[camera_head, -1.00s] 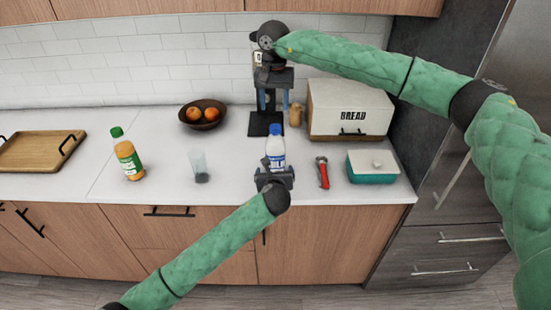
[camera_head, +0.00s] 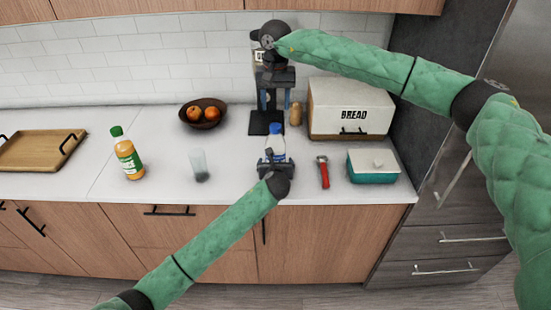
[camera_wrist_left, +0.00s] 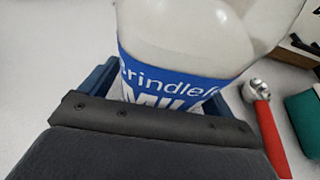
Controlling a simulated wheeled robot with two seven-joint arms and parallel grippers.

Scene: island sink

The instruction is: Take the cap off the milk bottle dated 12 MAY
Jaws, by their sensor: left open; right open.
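A white milk bottle with a blue cap (camera_head: 276,128) and a blue label stands upright near the counter's front edge. In the left wrist view the bottle (camera_wrist_left: 190,35) fills the middle; its label shows part of a name and "MILK" partly, but no date is readable. My left gripper (camera_head: 275,160) is open at the bottle's near side, low down, with its blue fingers on either side of the bottle in the wrist view. My right gripper (camera_head: 273,98) is open and points down behind the bottle, in front of a black stand (camera_head: 262,128) that it partly hides.
A red-handled tool (camera_head: 323,174) and a teal box with white lid (camera_head: 372,167) lie right of the bottle. A bread box (camera_head: 350,110) stands behind. Left are a glass (camera_head: 199,166), juice bottle (camera_head: 127,154), fruit bowl (camera_head: 204,115) and wooden tray (camera_head: 38,151).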

